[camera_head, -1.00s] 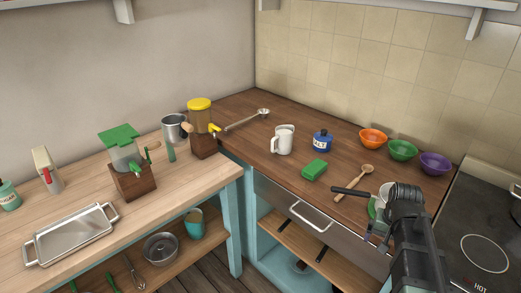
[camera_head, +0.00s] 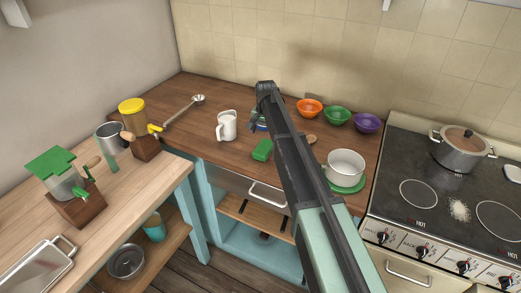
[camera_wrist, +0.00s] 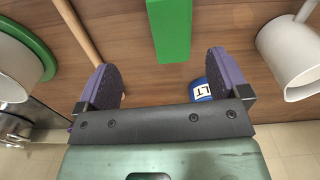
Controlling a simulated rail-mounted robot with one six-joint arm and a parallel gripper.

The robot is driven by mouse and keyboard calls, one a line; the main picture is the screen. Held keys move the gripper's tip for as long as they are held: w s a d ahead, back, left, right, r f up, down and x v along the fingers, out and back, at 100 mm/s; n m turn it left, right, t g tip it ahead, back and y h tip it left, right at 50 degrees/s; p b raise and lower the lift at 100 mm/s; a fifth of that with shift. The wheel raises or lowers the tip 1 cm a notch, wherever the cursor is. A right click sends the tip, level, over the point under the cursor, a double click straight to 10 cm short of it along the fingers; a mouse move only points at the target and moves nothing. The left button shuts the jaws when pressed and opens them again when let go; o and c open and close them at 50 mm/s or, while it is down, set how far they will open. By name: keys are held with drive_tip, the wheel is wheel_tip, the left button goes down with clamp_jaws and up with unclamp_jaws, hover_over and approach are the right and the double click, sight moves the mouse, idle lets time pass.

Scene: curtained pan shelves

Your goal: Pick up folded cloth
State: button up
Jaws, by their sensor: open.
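The folded cloth looks like a green block (camera_head: 262,149) lying on the dark wooden counter, in front of the blue salt jar and right of the white jug. In the wrist view the green cloth (camera_wrist: 170,30) is at the top middle, beyond the fingertips. My gripper (camera_wrist: 160,82) is open, with its two purple finger pads apart and no cloth between them. In the head view my arm reaches over the counter just right of the cloth, and the gripper's fingers are hard to make out.
A white jug (camera_head: 227,126) stands left of the cloth. A salt jar (camera_wrist: 201,89) shows beside the right finger. A wooden spoon (camera_head: 311,139) and a white pot (camera_head: 346,164) on a green plate (camera_head: 347,186) lie right of my arm. Bowls (camera_head: 337,116) line the back; the stove (camera_head: 440,180) is at right.

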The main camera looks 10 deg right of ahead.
sight(264, 146)
drive_tip(key=w, duration=0.2)
drive_tip(key=shift+w+f+m+b, duration=0.3)
drive_tip(key=shift+b, duration=0.05)
wheel_tip(264, 146, down, 11)
drive_tip(key=b, duration=1)
drive_tip(key=shift+w+r, duration=0.1)
drive_tip(key=shift+r, duration=0.35)
drive_tip(key=c, duration=1)
wheel_tip(264, 146, up, 20)
drive_tip(key=p, duration=2)
